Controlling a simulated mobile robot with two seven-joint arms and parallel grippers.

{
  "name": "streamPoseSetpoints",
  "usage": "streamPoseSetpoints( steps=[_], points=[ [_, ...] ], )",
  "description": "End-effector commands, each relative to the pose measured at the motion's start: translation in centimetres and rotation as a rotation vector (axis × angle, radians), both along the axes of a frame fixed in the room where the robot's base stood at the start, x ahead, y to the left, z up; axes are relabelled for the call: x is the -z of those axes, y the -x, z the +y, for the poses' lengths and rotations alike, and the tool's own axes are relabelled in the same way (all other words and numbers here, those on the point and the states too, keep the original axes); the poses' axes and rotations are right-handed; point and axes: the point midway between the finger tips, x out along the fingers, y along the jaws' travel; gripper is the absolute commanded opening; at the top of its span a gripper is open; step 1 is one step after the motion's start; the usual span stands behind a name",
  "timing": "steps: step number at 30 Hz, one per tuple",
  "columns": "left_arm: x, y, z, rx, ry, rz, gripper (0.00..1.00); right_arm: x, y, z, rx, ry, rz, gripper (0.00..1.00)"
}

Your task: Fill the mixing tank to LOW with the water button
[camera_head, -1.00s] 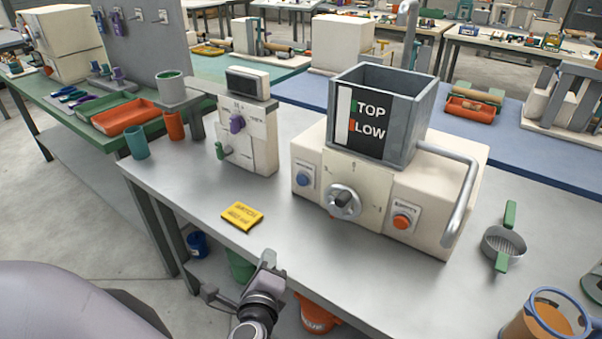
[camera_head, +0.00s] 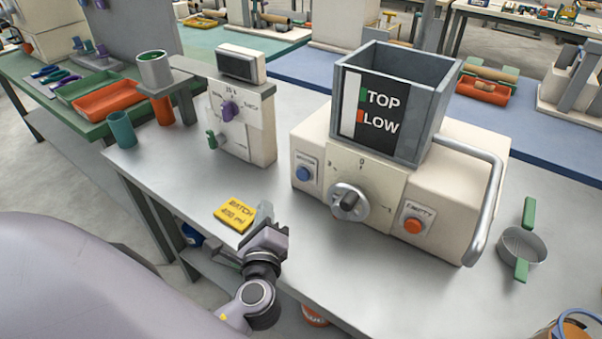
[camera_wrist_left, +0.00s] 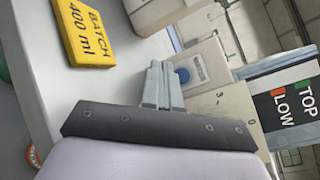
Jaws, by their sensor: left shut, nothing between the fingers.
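The mixing tank (camera_head: 440,100) is a grey open box on a cream machine (camera_head: 450,190). Its front panel shows a green mark by TOP and a red mark by LOW; the strip beside them is white. The blue water button (camera_head: 303,173) is on the machine's left front; it also shows in the left wrist view (camera_wrist_left: 183,75). A dial (camera_head: 348,201) is in the middle and an orange EMPTY button (camera_head: 413,225) on the right. My left gripper (camera_head: 275,212) is shut and empty, in front of and below the blue button, apart from it. My right gripper is not in view.
A yellow BATCH 400 ml card (camera_head: 234,214) lies beside my left gripper, near the table's front edge. A smaller cream machine with a purple knob (camera_head: 229,111) stands left. A green-handled strainer (camera_head: 522,245) lies right. The tabletop (camera_head: 330,262) before the machine is clear.

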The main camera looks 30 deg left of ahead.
Motion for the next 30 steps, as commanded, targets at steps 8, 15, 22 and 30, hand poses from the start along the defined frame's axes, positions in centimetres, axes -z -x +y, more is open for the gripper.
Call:
streamPoseSetpoints(
  steps=[8, 15, 22, 30],
  points=[
    [0.0, -0.5, 0.0, 0.000, 0.001, -0.001, 0.00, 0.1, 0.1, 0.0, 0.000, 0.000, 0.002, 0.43],
    [0.0, -3.4, -0.3, 0.000, 0.002, -0.003, 0.00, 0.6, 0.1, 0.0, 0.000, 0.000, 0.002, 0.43],
    [0.0, -6.6, -0.5, 0.000, 0.002, -0.003, 0.00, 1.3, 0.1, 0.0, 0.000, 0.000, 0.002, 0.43],
    [0.0, -8.6, -0.7, -0.001, 0.002, 0.000, 0.00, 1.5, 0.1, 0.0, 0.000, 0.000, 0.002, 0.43]
  ],
)
